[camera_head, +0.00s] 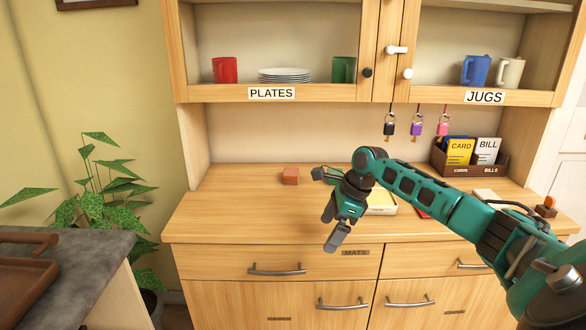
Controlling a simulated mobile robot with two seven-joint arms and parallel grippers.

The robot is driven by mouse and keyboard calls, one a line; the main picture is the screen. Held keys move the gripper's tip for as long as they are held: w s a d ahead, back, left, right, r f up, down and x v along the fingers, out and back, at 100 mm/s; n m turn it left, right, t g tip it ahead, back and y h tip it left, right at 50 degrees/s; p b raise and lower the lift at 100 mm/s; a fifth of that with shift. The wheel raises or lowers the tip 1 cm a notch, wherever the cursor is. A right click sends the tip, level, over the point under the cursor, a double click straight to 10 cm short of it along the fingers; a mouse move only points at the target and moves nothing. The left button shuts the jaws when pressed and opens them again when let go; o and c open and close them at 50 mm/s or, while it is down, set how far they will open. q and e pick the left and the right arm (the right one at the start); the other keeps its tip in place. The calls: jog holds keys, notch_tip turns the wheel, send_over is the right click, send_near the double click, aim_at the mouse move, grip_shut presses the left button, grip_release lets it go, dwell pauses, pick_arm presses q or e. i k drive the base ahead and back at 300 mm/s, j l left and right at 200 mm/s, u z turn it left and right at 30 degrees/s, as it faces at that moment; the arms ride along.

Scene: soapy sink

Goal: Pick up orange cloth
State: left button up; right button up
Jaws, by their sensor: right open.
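I cannot make out an orange cloth for certain. My right gripper (333,226) hangs over the counter's front edge, fingers pointing down, open and empty. Its arm comes in from the right and hides part of the counter, including much of a pale flat item (382,204) behind it. My left gripper is out of view.
The wooden counter (225,205) is clear on its left. Closed drawers (215,262) lie below. A card and bill holder (487,168) stands at the back right, with keys (416,126) hanging nearby. A dark worktop (85,250) with a wooden tray and a plant (100,190) are left.

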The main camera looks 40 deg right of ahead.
aim_at(291, 175)
jog(key=i+l, duration=0.4)
jog(key=l, duration=0.2)
jog(key=i+l, duration=0.45)
jog(key=i, duration=0.2)
jog(key=l+u, duration=0.05)
